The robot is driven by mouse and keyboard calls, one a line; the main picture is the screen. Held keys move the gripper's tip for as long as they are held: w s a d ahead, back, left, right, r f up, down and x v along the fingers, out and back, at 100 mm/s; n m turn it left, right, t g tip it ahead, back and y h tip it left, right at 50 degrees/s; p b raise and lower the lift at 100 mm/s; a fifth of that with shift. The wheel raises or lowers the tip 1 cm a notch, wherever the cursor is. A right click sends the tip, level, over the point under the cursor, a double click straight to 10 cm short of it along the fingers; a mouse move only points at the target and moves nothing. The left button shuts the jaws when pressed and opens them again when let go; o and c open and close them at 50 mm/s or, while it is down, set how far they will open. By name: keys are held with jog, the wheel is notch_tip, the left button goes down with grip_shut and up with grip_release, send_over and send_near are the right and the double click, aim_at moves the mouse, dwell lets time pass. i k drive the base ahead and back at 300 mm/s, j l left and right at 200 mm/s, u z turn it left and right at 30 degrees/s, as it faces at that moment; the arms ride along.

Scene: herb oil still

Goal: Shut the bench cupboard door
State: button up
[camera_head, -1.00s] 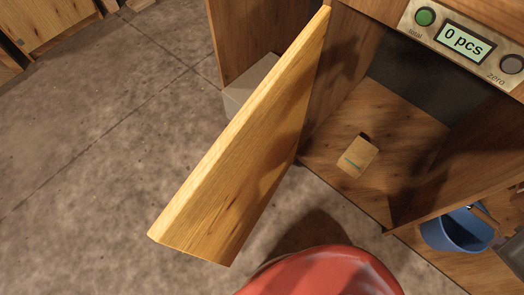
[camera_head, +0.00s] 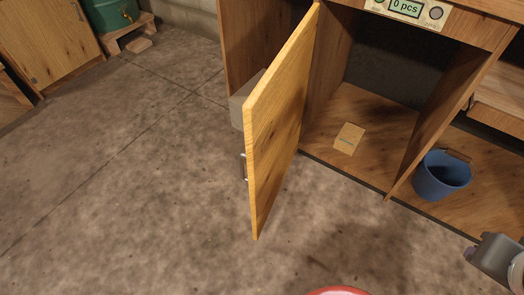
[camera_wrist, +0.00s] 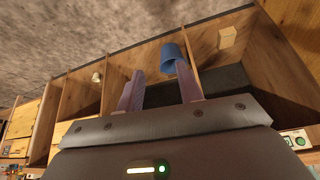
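The bench cupboard door (camera_head: 278,125) stands wide open, swung out from the left side of the cupboard over the floor. Its metal handle (camera_head: 244,167) shows at its left edge, on the outer face. The open cupboard (camera_head: 375,105) holds a small cardboard box (camera_head: 349,138) on its floor. My gripper (camera_wrist: 160,68) is open and empty in the wrist view, its two fingers apart. It points toward the bench front, which appears upside down there, and is not touching the door handle.
A blue bucket (camera_head: 442,176) stands in the bay right of the cupboard; it also shows beyond my fingers in the wrist view (camera_wrist: 173,58). A grey block (camera_head: 243,102) is partly hidden behind the door. The concrete floor (camera_head: 130,190) left of the door is clear.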

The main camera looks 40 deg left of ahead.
aim_at(273, 115)
jog(key=k+j, duration=0.2)
jog(key=j, duration=0.15)
jog(key=k+j+u, duration=0.15)
jog(key=k+j, duration=0.25)
jog(key=j, duration=0.65)
jog(key=i+j+u, duration=0.1)
jog(key=j, duration=0.35)
jog(key=i+j, duration=0.1)
jog(key=j, duration=0.3)
